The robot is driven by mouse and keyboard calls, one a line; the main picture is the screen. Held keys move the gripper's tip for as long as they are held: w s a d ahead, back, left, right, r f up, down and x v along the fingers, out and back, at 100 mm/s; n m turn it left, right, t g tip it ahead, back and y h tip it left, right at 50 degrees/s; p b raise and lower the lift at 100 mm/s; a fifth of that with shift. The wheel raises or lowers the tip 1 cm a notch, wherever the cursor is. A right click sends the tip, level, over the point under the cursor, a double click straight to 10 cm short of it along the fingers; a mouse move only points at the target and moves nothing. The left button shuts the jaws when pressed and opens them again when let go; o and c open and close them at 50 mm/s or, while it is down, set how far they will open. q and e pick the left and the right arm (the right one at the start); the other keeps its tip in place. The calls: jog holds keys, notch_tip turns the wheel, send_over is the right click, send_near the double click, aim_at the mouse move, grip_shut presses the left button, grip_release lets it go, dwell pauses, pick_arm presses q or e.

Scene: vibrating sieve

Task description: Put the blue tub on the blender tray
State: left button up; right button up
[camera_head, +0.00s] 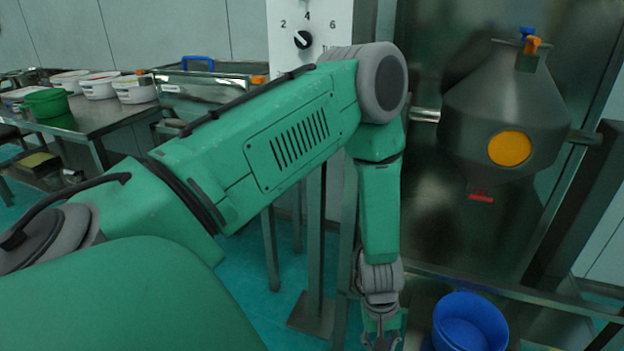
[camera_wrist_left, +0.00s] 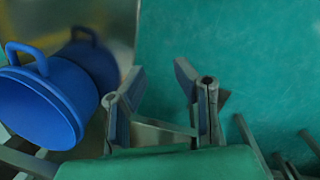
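The blue tub (camera_head: 470,322) is at the lower right of the head view, below the grey hopper (camera_head: 508,115). In the left wrist view the blue tub (camera_wrist_left: 38,108) is at the left with its handle up; a dimmer blue shape beside it may be its reflection. My left gripper (camera_head: 382,338) is just left of the tub in the head view. In the left wrist view my left gripper (camera_wrist_left: 160,98) has its fingers apart with nothing between them, clear of the tub. My right gripper is out of view. I cannot tell which surface is the blender tray.
A metal rail (camera_head: 500,287) runs behind the tub, below the hopper. A steel table (camera_head: 95,119) at the left holds white tubs (camera_head: 136,90) and a green tub (camera_head: 46,103). A control panel with a dial (camera_head: 303,40) stands at the top middle. Green floor (camera_wrist_left: 240,60) shows right of the tub.

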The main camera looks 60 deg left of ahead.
pick_arm(q)
jog(key=s+m+y, duration=0.2)
jog(key=s+m, duration=1)
jog(key=s, duration=0.7)
jog(key=shift+s+r, duration=0.25)
jog(key=shift+s, duration=0.15)
jog(key=shift+a, duration=0.15)
